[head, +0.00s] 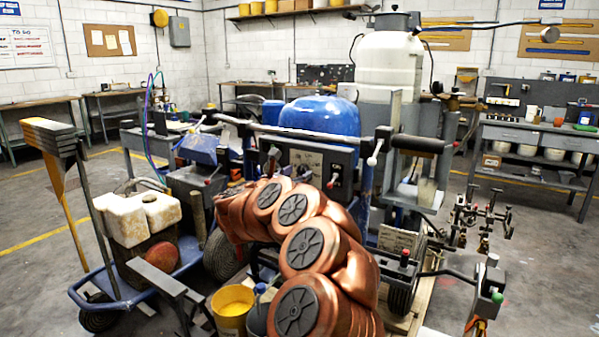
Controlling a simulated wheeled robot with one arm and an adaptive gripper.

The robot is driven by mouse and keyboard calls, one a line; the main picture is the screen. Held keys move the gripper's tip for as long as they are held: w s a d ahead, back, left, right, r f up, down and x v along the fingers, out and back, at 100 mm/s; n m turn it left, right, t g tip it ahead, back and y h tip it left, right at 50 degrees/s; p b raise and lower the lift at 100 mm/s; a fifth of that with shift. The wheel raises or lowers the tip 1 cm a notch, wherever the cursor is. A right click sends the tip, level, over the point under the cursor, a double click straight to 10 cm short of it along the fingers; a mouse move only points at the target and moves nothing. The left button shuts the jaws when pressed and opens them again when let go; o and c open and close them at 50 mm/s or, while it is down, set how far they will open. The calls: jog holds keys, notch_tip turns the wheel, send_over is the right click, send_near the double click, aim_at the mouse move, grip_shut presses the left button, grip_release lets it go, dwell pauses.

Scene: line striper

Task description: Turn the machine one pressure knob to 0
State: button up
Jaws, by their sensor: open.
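The line striper machine stands in the middle of the head view, with a blue domed tank (318,118) and a large white tank (390,68) behind it. Below the blue tank is a dark control panel (345,160) with a pale label and small dark knobs or switches (337,178). The knob marks and setting are too small to read, and I cannot tell which one is the pressure knob. My copper-coloured arm curves up in front of the machine and covers its lower front. My gripper is not visible; the arm's far end lies toward the machine's left side.
A handlebar (300,136) crosses in front of the machine. A blue hand cart (92,300) with white canisters (128,215) stands left. A yellow bucket (232,307) sits beside my arm. Metal fittings and a green-buttoned lever (492,293) stand right. Open floor lies at far left.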

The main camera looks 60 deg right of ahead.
jog(key=shift+d, duration=0.85)
jog(key=shift+c, duration=0.4)
grip_shut()
jog(key=shift+f+b, duration=0.2)
jog(key=shift+b, duration=0.65)
